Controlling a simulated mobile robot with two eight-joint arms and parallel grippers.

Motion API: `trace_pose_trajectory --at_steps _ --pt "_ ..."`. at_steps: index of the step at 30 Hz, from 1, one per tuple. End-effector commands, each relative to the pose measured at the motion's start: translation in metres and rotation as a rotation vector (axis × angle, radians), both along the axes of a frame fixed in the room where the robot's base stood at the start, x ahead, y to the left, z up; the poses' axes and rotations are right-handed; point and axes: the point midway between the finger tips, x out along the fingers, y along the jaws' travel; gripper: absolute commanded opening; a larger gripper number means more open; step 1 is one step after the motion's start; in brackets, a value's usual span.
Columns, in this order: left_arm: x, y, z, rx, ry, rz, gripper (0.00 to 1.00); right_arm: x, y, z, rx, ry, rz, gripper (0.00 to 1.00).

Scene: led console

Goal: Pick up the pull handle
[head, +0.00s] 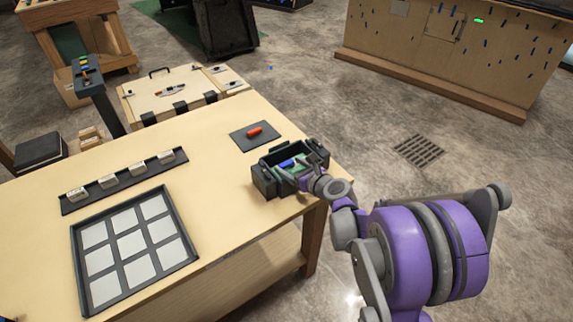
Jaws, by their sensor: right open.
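My right gripper (303,174) is open at the dark green-grey bin (264,182) near the right edge of the table. Its fingers are over or inside the bin; I cannot tell how deep. A small blue piece (287,163) shows in the bin close to the fingers, and something green lies beside it, partly hidden by the gripper. A red-orange piece (255,132) lies on a dark pad (240,138) behind the bin. I cannot tell for sure which piece is the pull handle. My left gripper is not in view.
A black-framed tray (76,237) with light square panels lies at the front left of the table. A dark strip (70,208) with several small light blocks lies behind it. A wooden case (190,88) stands beyond the table. The tabletop between tray and bin is clear.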

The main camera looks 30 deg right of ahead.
Motion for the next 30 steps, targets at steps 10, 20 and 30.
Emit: trace_pose_trajectory --at_steps 10,20,30 --pt "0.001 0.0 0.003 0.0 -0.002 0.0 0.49 0.026 0.002 -0.008 0.0 0.0 0.0 0.8" --pt "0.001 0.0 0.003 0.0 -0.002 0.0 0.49 0.026 0.002 -0.008 -0.001 0.0 0.0 0.42" --pt "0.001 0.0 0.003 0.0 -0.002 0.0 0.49 0.025 0.002 -0.008 -0.001 0.0 0.0 0.12"
